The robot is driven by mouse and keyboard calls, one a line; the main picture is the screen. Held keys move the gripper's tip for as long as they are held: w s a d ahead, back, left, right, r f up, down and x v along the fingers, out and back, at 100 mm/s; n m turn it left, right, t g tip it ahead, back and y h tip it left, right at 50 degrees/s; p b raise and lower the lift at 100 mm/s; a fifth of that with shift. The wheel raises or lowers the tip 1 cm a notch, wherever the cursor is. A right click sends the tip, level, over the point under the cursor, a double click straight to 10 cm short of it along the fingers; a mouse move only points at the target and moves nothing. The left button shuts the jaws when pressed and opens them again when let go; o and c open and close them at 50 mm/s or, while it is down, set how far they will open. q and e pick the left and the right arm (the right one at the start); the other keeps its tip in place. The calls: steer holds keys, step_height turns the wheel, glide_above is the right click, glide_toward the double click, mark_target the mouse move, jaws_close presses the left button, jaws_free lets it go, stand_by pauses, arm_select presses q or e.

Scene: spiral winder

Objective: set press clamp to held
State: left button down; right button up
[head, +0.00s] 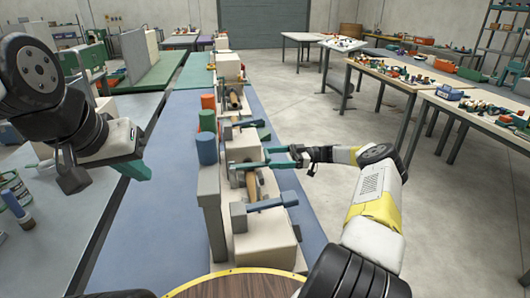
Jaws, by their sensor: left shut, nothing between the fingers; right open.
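A beige winder machine (265,240) stands on the blue bench in the middle. A blue lever (272,203) on a grey block (238,218) lies across its near end. It looks like a clamp, but I cannot tell which part is the press clamp. My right gripper (268,157) reaches in from the right with green fingers, open, over the machine's middle, close to a wooden roller (252,185). I cannot tell whether it touches anything. My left gripper (138,170) is shut and empty, above the grey table at left, apart from the machine.
A blue cylinder (206,149) and an orange one (208,102) stand along the machine's left side. A further dark blue lever (246,124) crosses behind. A round wooden top (238,285) is at the front.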

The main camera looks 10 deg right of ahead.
steer(key=shift+d, duration=0.15)
steer(key=d, duration=0.7)
steer(key=shift+d+f, duration=0.2)
steer(key=shift+d, duration=0.05)
